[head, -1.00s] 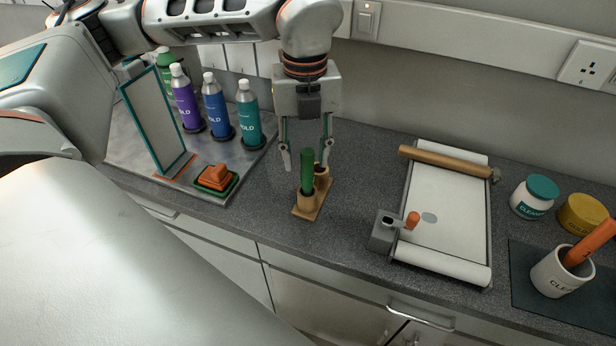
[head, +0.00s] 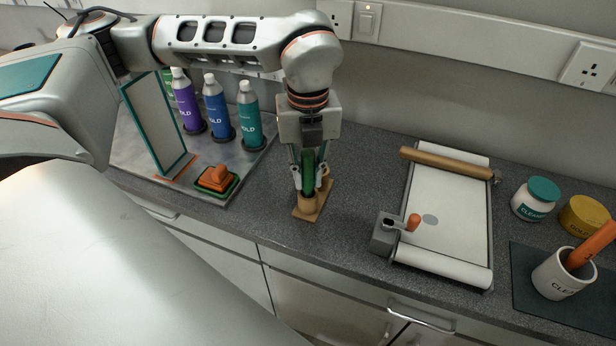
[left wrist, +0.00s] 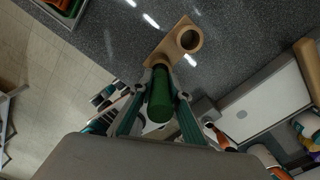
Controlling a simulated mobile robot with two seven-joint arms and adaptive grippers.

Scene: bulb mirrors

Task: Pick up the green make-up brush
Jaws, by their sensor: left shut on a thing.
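The green make-up brush (head: 308,172) stands upright in the front cup of a small wooden holder (head: 312,211) on the counter. My left gripper (head: 309,184) has come down over it from above and is shut on it, one finger on each side. In the left wrist view the green brush (left wrist: 160,95) lies between the two fingertips, and the holder's other cup (left wrist: 189,39) looks empty. The lower end of the brush is hidden in the cup. My right gripper is not in view.
To the right are a white roller board (head: 446,215), jars and a white pot (head: 560,275). A wall is behind.

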